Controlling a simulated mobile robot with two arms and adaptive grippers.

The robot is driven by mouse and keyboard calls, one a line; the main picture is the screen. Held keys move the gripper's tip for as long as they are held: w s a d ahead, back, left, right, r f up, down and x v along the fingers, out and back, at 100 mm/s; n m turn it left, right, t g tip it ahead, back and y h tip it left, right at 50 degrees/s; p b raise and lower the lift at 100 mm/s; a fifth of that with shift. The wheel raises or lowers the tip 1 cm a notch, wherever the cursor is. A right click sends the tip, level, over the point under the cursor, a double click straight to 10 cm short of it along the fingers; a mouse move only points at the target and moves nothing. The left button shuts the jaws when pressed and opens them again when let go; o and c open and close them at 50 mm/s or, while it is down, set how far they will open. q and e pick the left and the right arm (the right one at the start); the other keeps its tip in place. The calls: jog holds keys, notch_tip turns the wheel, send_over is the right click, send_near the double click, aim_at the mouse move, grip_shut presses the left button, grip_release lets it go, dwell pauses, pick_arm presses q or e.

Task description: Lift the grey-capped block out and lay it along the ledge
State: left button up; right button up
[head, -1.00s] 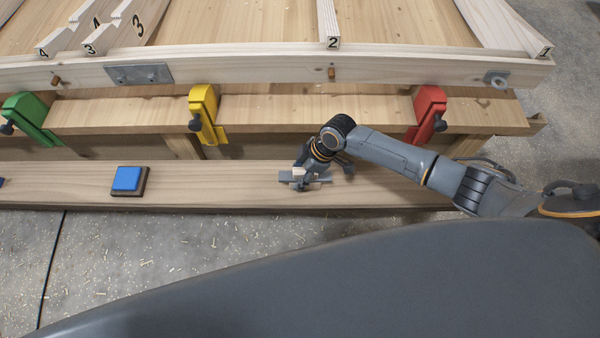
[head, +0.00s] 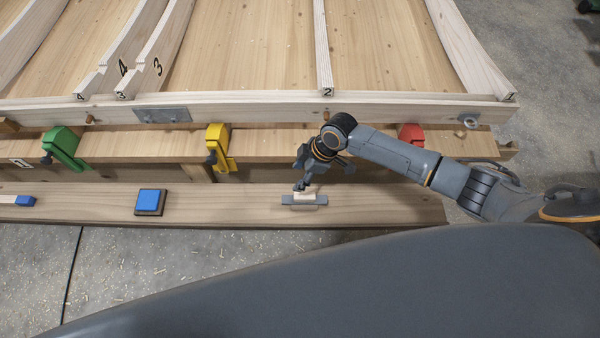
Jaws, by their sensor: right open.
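The grey-capped block (head: 304,199) lies on the front wooden ledge (head: 230,203), with a flat grey strip and a pale wood part showing. My right gripper (head: 301,187) is open, just above and behind the block in the head view. Its fingertips overlap the block's far edge in the picture, and I cannot tell whether they touch it. The block does not appear to be gripped. My left gripper is out of view.
A blue pad on a dark base (head: 151,201) and a blue-ended stick (head: 24,201) lie farther left on the ledge. Green (head: 62,147), yellow (head: 217,147) and red (head: 411,134) clamps sit behind it. The ledge is bare between pad and block.

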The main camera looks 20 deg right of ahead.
notch_tip(320, 180, up, 12)
jog(key=p, duration=0.9)
jog(key=shift+f, duration=0.2)
